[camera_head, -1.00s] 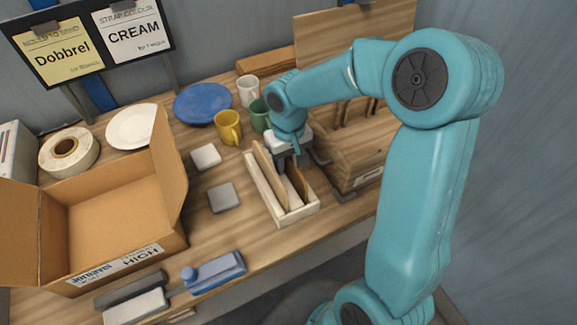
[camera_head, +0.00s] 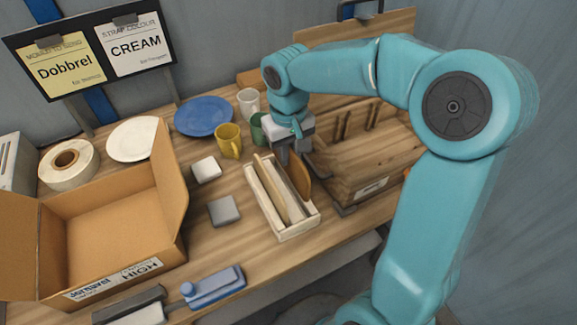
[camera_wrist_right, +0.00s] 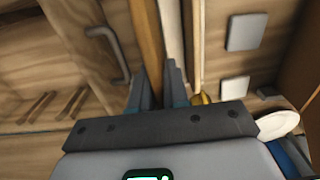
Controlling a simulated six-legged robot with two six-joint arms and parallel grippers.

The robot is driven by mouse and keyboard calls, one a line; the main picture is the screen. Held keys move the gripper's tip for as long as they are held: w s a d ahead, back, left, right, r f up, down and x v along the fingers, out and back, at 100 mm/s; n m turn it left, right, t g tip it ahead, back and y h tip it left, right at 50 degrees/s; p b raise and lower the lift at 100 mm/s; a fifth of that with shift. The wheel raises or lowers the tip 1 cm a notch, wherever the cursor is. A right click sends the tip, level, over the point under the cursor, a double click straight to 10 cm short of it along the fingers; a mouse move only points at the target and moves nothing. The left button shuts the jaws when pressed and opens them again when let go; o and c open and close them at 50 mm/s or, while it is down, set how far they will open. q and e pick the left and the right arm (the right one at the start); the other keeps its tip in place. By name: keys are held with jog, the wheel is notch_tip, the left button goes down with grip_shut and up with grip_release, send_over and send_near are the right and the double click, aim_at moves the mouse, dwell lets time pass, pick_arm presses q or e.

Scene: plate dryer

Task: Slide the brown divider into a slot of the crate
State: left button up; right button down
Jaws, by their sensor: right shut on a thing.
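The brown divider (camera_head: 299,174) is a thin rounded panel, held on edge over or just beside the right long wall of the crate. Its lower edge is hard to place. The crate (camera_head: 297,229) is a narrow pale wooden box on the bench, with pale upright panels (camera_head: 268,184) inside. My right gripper (camera_head: 290,152) is shut on the divider at its far end. In the right wrist view the divider (camera_wrist_right: 147,40) stands between the fingers, with the crate's pale wall (camera_wrist_right: 173,35) beside it. My left gripper is not in view.
Behind are a yellow mug (camera_head: 228,141), a white mug (camera_head: 248,100) and a partly hidden green mug (camera_head: 257,128). Grey block (camera_head: 223,211) and open cardboard box (camera_head: 110,225) lie left.

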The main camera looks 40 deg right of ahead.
notch_tip(320, 180, up, 12)
jog(key=shift+r+p, duration=0.1)
jog(key=shift+p, duration=0.4)
